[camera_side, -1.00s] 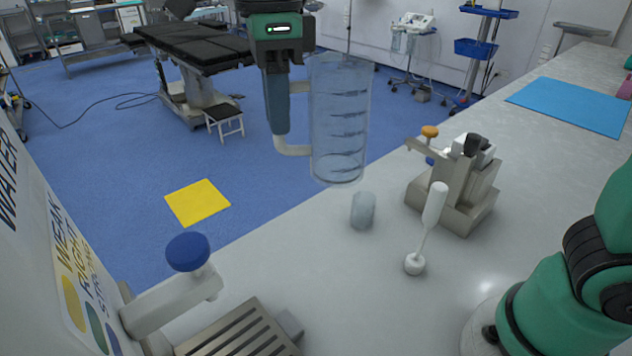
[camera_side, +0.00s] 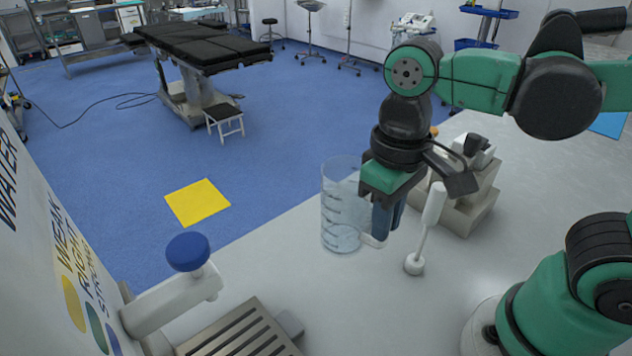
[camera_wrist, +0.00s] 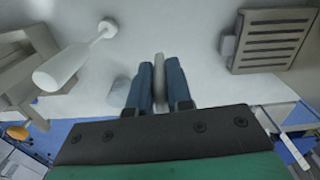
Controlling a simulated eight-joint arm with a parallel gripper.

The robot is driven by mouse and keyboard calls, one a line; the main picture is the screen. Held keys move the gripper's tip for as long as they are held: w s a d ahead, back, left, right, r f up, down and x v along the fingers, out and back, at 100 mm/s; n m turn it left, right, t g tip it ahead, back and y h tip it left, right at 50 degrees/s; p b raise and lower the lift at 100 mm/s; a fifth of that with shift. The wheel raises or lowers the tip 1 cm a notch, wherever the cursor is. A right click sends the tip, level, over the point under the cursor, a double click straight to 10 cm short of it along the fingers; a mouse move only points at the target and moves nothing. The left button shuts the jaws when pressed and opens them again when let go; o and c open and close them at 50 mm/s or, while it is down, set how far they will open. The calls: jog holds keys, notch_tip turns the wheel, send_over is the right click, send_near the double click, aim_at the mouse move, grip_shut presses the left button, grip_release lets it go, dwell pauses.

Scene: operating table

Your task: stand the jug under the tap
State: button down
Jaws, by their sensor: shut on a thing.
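The jug (camera_side: 340,205) is a clear cylinder with graduation marks, upright in the side view. My gripper (camera_side: 384,222) is shut on its pale handle, to the right of the jug body. In the wrist view the handle (camera_wrist: 160,82) sits between the two blue-grey fingers of my gripper (camera_wrist: 160,85); the jug body is not clear there. The tap (camera_side: 172,303), pale with a blue knob (camera_side: 188,252), sticks out from the wall panel at lower left, over a slatted grate (camera_side: 245,333). The jug is well apart from the tap, up and right of it in the picture.
A white-handled tool (camera_side: 430,225) stands just right of my gripper, before a beige device (camera_side: 470,190). The counter (camera_side: 310,300) between jug and grate looks clear.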

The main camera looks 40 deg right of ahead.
jog(key=shift+s+a+f+n, duration=0.3)
jog(key=shift+a+f+n, duration=0.35)
jog(key=shift+a, duration=2.2)
jog(key=shift+s+a+f+n, duration=0.3)
jog(key=shift+a+f+n, duration=0.35)
jog(key=shift+a, duration=2.2)
jog(key=shift+s+a+f+n, duration=0.3)
jog(key=shift+a+f+n, duration=0.35)
jog(key=shift+a, duration=2.2)
jog(key=shift+f, duration=0.1)
jog(key=c, duration=0.8)
grip_release()
